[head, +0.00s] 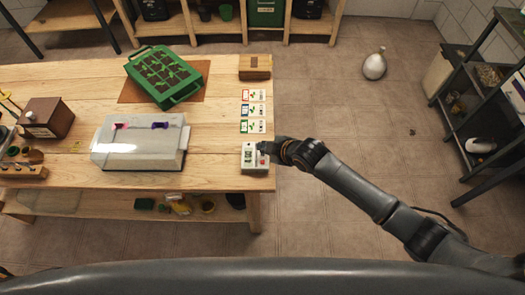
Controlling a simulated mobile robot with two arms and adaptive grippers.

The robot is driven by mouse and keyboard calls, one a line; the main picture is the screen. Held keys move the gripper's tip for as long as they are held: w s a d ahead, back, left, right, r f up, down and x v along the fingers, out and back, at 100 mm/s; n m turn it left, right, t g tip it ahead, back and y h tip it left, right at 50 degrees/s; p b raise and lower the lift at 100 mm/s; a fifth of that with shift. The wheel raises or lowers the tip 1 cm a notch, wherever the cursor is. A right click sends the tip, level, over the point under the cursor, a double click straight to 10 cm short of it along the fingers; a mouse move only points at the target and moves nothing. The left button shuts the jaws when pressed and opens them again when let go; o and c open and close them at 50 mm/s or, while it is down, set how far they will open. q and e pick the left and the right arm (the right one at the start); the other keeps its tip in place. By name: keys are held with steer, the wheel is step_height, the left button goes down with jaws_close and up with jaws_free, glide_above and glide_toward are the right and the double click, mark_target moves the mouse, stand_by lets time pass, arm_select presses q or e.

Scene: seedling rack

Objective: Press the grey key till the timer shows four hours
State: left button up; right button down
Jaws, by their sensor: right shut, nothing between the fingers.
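The timer (249,166) is a small whitish box with a greenish display near the front right corner of the wooden table. Its display is too small to read. My right gripper (264,149) is shut and empty at the timer's upper right side. It covers part of the timer's top, and I cannot tell whether it touches a key. A small reddish spot shows on the timer's right side; the grey key is not clearly visible. My left gripper is not in view.
A clear-lidded box (140,155) stands left of the timer. Picture cards (253,111) lie behind it, then a wooden block (255,67). A green seedling tray (185,91) lies on a brown mat. A brown box (46,117) is at left. Floor right of the table is mostly free.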

mark_target(264, 157)
step_height(264, 157, up, 4)
steer(key=p, duration=0.3)
steer(key=shift+r, duration=0.2)
steer(key=shift+f, duration=0.1)
stand_by(0.4)
